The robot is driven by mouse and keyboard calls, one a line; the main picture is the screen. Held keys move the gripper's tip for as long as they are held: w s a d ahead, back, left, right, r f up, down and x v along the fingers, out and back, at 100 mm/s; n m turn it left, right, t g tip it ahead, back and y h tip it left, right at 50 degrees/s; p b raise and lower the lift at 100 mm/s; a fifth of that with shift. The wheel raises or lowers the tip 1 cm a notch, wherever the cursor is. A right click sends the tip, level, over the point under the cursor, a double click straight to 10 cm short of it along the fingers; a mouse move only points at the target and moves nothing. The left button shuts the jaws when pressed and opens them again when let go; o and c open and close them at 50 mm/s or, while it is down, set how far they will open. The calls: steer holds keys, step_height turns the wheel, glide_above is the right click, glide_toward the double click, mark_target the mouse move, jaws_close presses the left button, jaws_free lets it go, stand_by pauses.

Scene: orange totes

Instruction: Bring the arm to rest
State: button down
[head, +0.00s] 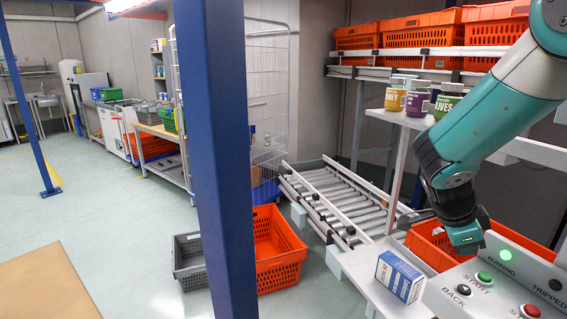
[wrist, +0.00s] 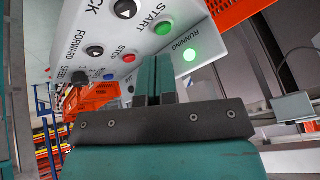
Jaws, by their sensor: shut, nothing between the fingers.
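My teal arm reaches down from the upper right of the head view. Its end, my gripper (head: 464,237), hangs just above the control panel (head: 455,294), close to the green START button (head: 485,277). In the wrist view my gripper (wrist: 158,80) shows two fingers pressed together with nothing between them. Behind the fingers is the panel's face (wrist: 120,68) with the green START button (wrist: 163,27) and the lit green RUNNING lamp (wrist: 189,54). I cannot tell whether the fingers touch the panel.
A blue-and-white box (head: 399,277) stands on the ledge left of the panel. An orange tote (head: 428,249) sits behind my gripper. Several jars, one yellow-labelled (head: 396,97), stand on a shelf. A roller conveyor (head: 345,200) and a blue post (head: 222,160) are to the left.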

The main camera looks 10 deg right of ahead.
steer(key=s+a+r+n+t+y, duration=0.15)
steer(key=a+n+y, duration=0.25)
steer(key=a+n, duration=0.7)
steer(key=s+a+r+n+y, duration=0.3)
steer(key=s+a+n, duration=0.4)
steer(key=a+n, duration=0.2)
steer(key=s+a+r+n+g+y, duration=0.1)
steer(key=s+a+r+n+y, duration=0.2)
steer(key=s+a+n, duration=0.4)
steer(key=a+r+n, duration=0.1)
steer(key=a+n, duration=0.2)
steer(key=shift+s, duration=0.3)
steer(key=shift+a+r, duration=0.1)
